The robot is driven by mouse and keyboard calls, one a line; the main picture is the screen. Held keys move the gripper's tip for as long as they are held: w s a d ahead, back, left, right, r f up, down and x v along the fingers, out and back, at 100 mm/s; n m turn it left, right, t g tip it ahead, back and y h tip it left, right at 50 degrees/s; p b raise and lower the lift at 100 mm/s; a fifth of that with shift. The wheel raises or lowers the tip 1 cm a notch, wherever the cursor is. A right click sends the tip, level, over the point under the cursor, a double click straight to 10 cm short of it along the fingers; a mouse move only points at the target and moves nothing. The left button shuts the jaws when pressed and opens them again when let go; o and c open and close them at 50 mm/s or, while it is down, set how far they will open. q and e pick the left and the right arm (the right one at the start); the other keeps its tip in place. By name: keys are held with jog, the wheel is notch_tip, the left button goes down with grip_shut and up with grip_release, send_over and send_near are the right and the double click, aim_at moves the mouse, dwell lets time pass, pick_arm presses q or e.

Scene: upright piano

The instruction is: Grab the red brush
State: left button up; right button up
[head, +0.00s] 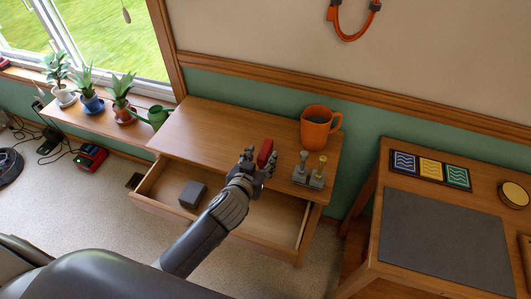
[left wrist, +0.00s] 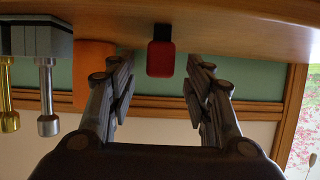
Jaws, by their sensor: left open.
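The red brush (head: 265,151) lies on the wooden table top (head: 205,125), near its front edge. It also shows in the left wrist view, its red end (left wrist: 161,58) lying between my two fingers with a dark part behind it. My left gripper (head: 259,163) is open and reaches over the open drawer to the brush. In the left wrist view, the fingers of my left gripper (left wrist: 160,78) stand apart with gaps on both sides of the brush. I cannot tell how deep the brush sits between them. My right gripper is not in view.
An orange mug (head: 315,130) and a grey block with metal levers (head: 309,178) stand right of the brush. The open drawer (head: 156,198) below holds a grey box (head: 192,194). A green watering can (head: 157,117) stands left. The table's left part is clear.

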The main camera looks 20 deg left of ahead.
aim_at(265, 152)
pick_arm(q)
jog(key=shift+w+f, duration=0.1)
jog(key=shift+w, duration=0.2)
jog(key=x, duration=0.4)
jog(key=shift+w+f, duration=0.15)
grip_shut()
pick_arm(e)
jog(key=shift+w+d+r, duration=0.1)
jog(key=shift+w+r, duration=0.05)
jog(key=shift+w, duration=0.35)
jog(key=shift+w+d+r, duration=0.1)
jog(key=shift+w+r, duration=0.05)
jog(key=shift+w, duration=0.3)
